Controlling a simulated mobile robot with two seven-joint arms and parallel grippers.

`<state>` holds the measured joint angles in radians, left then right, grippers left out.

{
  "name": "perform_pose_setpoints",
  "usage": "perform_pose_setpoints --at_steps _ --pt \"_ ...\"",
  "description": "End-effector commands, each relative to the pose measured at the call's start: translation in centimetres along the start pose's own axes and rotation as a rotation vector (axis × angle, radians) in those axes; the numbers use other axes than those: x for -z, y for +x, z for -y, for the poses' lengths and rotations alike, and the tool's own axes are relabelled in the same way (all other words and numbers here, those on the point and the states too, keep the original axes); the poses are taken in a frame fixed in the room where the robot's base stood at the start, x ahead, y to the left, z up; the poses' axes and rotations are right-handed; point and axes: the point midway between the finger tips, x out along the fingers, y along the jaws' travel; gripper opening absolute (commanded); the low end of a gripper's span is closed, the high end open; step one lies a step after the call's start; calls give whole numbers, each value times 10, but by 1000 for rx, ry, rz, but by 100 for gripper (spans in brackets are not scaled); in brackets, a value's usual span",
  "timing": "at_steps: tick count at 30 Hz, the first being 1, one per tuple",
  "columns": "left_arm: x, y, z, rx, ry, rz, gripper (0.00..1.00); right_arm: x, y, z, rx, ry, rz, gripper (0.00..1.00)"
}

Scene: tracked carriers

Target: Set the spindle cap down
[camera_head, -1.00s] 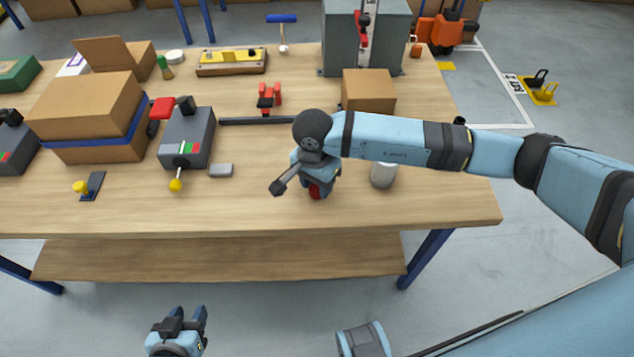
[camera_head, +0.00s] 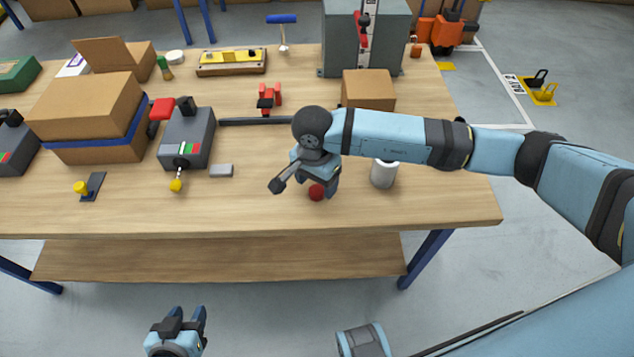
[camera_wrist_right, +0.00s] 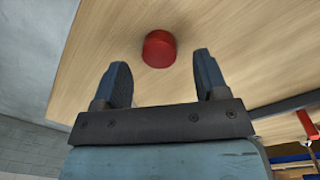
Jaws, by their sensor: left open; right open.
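The spindle cap is a short red cylinder (camera_head: 316,192) resting on the wooden table (camera_head: 400,212) near its front edge. It also shows in the right wrist view (camera_wrist_right: 159,48), just beyond the fingertips and apart from them. My right gripper (camera_head: 318,185) hangs over the cap, pointing down. In the right wrist view the right gripper (camera_wrist_right: 162,62) has its fingers spread, with nothing between them. My left gripper (camera_head: 188,313) is open and empty, low in front of the table.
A small grey block (camera_head: 221,171) and a grey box with a yellow-knobbed lever (camera_head: 187,138) are to the left. A cardboard box (camera_head: 368,90) stands behind my right arm. Bare tabletop lies in front of the cap.

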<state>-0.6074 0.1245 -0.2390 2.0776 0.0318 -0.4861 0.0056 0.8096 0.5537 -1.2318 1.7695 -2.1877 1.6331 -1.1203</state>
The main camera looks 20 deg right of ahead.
Motion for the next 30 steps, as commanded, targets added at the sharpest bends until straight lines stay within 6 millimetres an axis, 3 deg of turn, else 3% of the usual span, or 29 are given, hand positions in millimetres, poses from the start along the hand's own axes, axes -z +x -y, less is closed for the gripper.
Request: perform_pose_setpoints --at_steps 9,15,30 --pt "-2 1 0 0 -1 2 43 0 -70 0 3 -2 -3 67" --pt "-2 1 0 1 -3 2 43 0 -98 0 2 -2 -2 67" --pt "-1 1 0 1 -4 1 43 0 -108 0 0 0 -1 67"
